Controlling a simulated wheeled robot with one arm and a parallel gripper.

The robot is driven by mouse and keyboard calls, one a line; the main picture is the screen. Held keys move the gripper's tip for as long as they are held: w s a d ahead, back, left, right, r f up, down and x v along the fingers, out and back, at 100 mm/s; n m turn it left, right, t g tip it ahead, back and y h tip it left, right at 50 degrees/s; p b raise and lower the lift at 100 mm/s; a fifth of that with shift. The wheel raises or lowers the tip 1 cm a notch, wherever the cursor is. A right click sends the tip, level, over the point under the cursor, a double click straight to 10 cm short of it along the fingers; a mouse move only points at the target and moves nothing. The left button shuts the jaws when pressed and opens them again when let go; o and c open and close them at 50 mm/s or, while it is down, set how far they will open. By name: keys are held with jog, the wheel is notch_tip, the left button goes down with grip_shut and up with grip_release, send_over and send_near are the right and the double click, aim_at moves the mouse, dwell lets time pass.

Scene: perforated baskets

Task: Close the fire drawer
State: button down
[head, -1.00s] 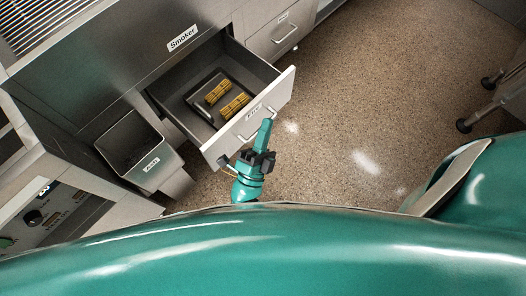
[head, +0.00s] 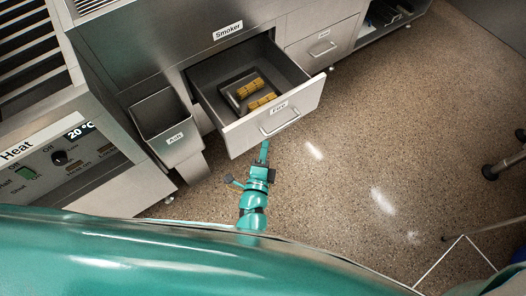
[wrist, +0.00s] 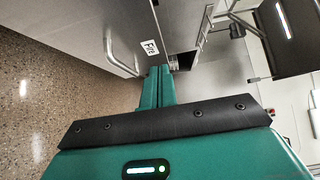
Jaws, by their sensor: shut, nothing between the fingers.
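The fire drawer (head: 272,122) is pulled out below the smoker in the head view. Its front carries a "Fire" label and a bar handle (head: 279,122). Inside it is a dark tray (head: 233,99) with two yellow-brown bundles. My gripper (head: 265,146) is shut and empty, just below and in front of the drawer front's lower edge. In the wrist view my closed fingers (wrist: 156,72) point toward the drawer front (wrist: 125,25), with the handle (wrist: 117,58) to their left. I cannot tell whether the fingertips touch the drawer.
An open ash bin (head: 166,130) labelled "Ash" stands left of the drawer. A closed drawer (head: 322,46) is to the right. The heat control panel (head: 60,158) is at the left. The speckled floor (head: 400,120) on the right is mostly clear.

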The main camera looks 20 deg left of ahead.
send_near(263, 112)
jog(key=w+d, duration=0.2)
jog(key=w, duration=0.2)
jog(key=shift+w+a+f, duration=0.1)
jog(key=shift+w+a, duration=0.35)
jog(key=shift+a, duration=0.2)
jog(key=shift+w+a, duration=0.4)
jog(key=shift+a, duration=0.25)
jog(key=shift+w+a, duration=0.1)
